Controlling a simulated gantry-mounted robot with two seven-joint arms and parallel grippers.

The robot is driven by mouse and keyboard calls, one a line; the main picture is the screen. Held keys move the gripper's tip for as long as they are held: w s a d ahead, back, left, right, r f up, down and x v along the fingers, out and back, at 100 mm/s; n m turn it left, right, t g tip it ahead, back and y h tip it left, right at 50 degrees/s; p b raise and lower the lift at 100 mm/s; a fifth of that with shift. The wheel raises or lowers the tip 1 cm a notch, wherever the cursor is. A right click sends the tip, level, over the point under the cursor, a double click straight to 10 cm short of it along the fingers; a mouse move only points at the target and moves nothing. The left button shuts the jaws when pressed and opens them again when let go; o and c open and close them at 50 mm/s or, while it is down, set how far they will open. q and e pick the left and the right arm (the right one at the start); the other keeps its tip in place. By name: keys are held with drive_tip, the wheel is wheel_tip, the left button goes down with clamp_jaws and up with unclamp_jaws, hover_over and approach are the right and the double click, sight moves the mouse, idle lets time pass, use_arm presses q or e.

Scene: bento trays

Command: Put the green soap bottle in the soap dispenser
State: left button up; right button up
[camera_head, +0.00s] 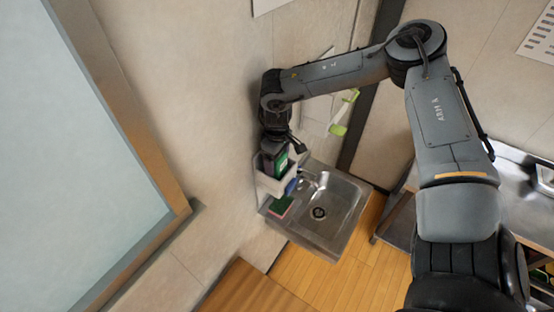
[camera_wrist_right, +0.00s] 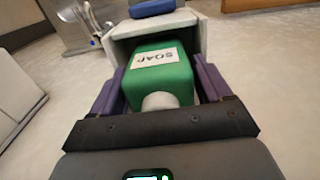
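The green soap bottle (camera_wrist_right: 160,85) has a white SOAP label and a pale cap (camera_wrist_right: 160,101) facing my right wrist camera. My right gripper (camera_wrist_right: 160,85) has its purple fingers against both sides of the bottle and is shut on it. In the head view the bottle (camera_head: 281,162) is dark green below my right gripper (camera_head: 275,153). The far end of the bottle is at the opening of the white soap dispenser (camera_wrist_right: 125,46) and looks partly inside. How deep it sits is hidden. My left gripper is not in view.
A steel sink (camera_head: 340,205) lies right of the dispenser. A green sponge (camera_head: 281,206) is below the dispenser, and a blue item (camera_head: 291,187) is at its side. A light-green object (camera_head: 338,129) hangs on the wall. A steel counter (camera_head: 525,200) stands at the right.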

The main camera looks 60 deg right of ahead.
drive_tip(key=shift+r, duration=0.4)
wheel_tip(320, 180, up, 10)
drive_tip(key=shift+r+b, duration=0.15)
drive_tip(key=shift+b, duration=0.75)
drive_tip(key=shift+r, duration=0.65)
